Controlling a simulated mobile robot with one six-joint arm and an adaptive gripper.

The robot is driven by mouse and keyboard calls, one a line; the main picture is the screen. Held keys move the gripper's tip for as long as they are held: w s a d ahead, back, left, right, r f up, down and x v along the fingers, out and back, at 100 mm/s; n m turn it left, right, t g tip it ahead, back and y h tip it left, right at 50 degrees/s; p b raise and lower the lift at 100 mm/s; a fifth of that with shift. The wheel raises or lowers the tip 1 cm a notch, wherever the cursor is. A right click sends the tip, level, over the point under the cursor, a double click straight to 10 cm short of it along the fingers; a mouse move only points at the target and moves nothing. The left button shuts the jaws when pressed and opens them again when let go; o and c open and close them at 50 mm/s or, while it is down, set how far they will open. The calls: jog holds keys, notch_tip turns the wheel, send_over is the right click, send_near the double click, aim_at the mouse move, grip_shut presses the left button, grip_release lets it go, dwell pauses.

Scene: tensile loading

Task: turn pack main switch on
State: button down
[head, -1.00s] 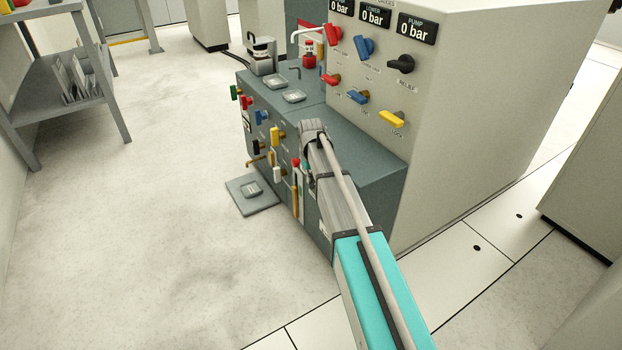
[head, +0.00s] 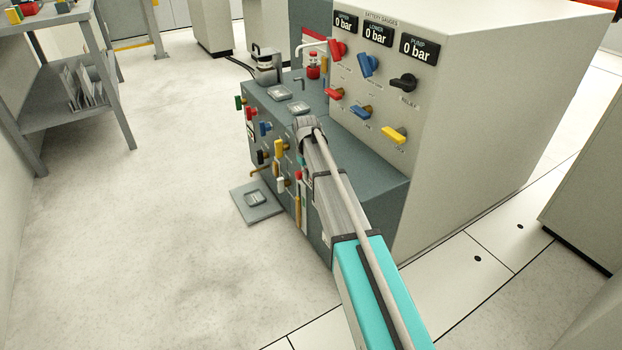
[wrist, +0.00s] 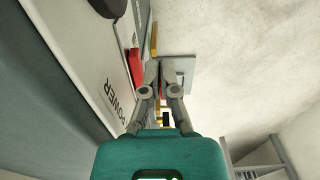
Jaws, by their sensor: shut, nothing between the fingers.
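A red switch handle (wrist: 136,62) sticks out from the pale panel beside a label reading POWER (wrist: 113,99) in the wrist view. I cannot read a label naming it the pack main switch. My gripper (wrist: 160,68) is shut and empty, its fingertips just to the right of the red handle. I cannot tell whether they touch it. In the head view a small red part (head: 298,174) shows on the front of the grey-green bench (head: 365,190), beside my wrist. My arm hides my fingers and part of the panel there.
A black knob (wrist: 108,5) sits higher on the panel. Several coloured valve handles, including a yellow one (head: 279,148), stick out from the bench front. A grey floor plate (head: 256,205) lies below. The tall gauge cabinet (head: 480,110) stands behind.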

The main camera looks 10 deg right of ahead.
jog(key=w+a+r+p, duration=0.2)
jog(key=w+r+p, duration=0.2)
jog(key=w, duration=0.1)
jog(key=shift+w+r, duration=0.3)
jog(key=shift+r, duration=0.05)
jog(key=shift+a, duration=0.1)
